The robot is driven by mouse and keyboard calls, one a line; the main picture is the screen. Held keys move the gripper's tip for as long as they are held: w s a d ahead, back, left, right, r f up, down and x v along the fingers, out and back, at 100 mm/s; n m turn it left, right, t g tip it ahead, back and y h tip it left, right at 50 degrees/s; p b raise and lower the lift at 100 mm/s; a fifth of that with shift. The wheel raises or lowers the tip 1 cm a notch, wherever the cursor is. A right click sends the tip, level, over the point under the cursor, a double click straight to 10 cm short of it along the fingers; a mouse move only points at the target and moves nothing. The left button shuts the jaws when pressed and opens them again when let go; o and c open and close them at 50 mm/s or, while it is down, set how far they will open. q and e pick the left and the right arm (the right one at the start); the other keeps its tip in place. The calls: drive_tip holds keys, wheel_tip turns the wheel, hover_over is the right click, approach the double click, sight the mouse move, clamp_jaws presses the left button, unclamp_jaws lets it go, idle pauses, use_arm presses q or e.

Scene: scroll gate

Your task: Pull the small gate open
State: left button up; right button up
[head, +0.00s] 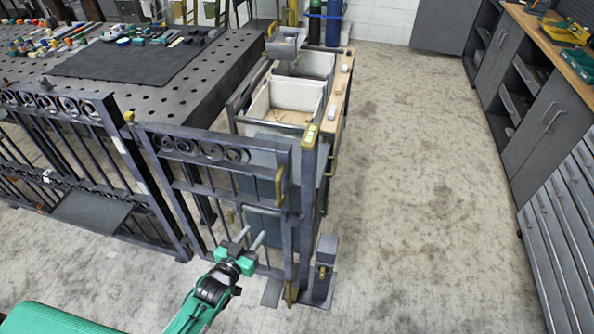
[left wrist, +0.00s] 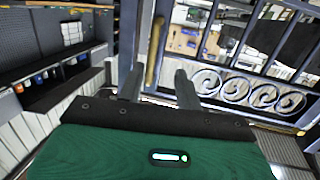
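The small gate (head: 215,188) is a dark metal frame with upright bars and a row of scrolls along its top. It stands in line with its right post (head: 307,200) and looks shut. A brass pull handle (head: 280,187) is upright on its right side. My left gripper (head: 250,238) is open and empty, in front of the gate, below and left of the handle in the head view. In the left wrist view the handle (left wrist: 155,50) appears between and beyond the two open fingers (left wrist: 158,85), apart from them. The gate's scrolls (left wrist: 250,92) also show there. My right gripper is not in view.
A wider fence panel (head: 85,165) adjoins the gate on the left. A short dark post (head: 325,265) stands at the right post's foot. Behind the gate are a perforated table (head: 190,95) and a cart with white bins (head: 280,108). The floor (head: 420,210) to the right is clear.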

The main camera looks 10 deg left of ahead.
use_arm(q)
approach(277, 190)
drive_tip(key=s+f, duration=0.1)
drive_tip(key=s, duration=0.2)
drive_tip(key=shift+t+h, duration=0.4)
drive_tip(key=p+x, duration=0.1)
drive_tip(key=x, duration=0.3)
drive_tip(key=p+x, duration=0.1)
drive_tip(key=x, duration=0.3)
drive_tip(key=a+p+x, duration=0.1)
drive_tip(key=x, duration=0.3)
drive_tip(key=shift+w+r, duration=0.15)
drive_tip(key=shift+x, duration=0.8)
clamp_jaws()
